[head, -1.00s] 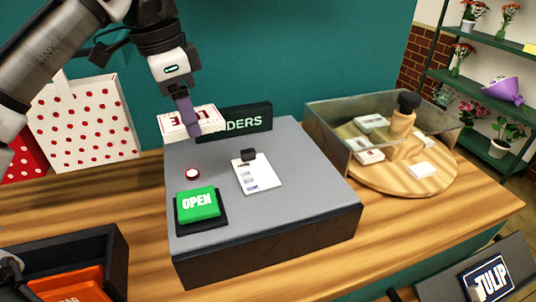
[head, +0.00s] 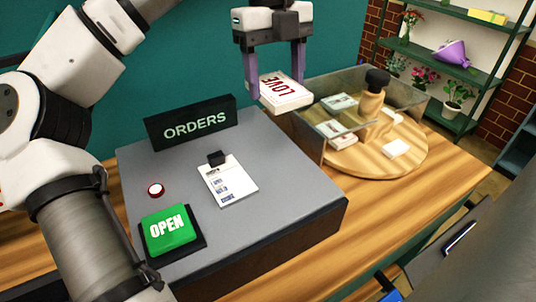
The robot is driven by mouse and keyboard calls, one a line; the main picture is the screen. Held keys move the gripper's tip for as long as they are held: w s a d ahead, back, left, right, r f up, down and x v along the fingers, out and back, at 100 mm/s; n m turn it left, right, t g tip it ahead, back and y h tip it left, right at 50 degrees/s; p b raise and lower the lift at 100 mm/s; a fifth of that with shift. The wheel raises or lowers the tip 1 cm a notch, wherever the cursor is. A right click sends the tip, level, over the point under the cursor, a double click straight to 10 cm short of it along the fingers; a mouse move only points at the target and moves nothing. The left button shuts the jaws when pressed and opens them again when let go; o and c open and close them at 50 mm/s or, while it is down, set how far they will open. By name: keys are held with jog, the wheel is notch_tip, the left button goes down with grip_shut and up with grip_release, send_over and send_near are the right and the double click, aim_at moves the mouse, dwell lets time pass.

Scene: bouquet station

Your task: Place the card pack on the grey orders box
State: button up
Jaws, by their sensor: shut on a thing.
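My gripper (head: 274,82) is shut on a white card pack (head: 282,92) with red lettering that reads LOVE. It holds the pack in the air near the back right corner of the grey orders box (head: 285,190), a finger on each side of the pack. The box has a flat grey top and dark sides. A black ORDERS sign (head: 192,122) stands at its back edge.
A clear-walled round wooden turntable (head: 405,165) with a wooden post (head: 370,103) and several card packs stands right of the box. Shelves with flowers (head: 450,60) are behind. The box top's right part is bare.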

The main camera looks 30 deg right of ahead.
aim_at(269, 79)
notch_tip(269, 79, down, 15)
jog(key=shift+f+b, duration=0.1)
jog(key=shift+b, duration=0.25)
jog(key=shift+f, duration=0.1)
jog(key=o, duration=1)
jog(key=r, duration=0.4)
jog(key=w+r, duration=0.1)
jog(key=r, duration=0.7)
jog(key=shift+w+r, duration=0.1)
jog(key=shift+w, duration=0.3)
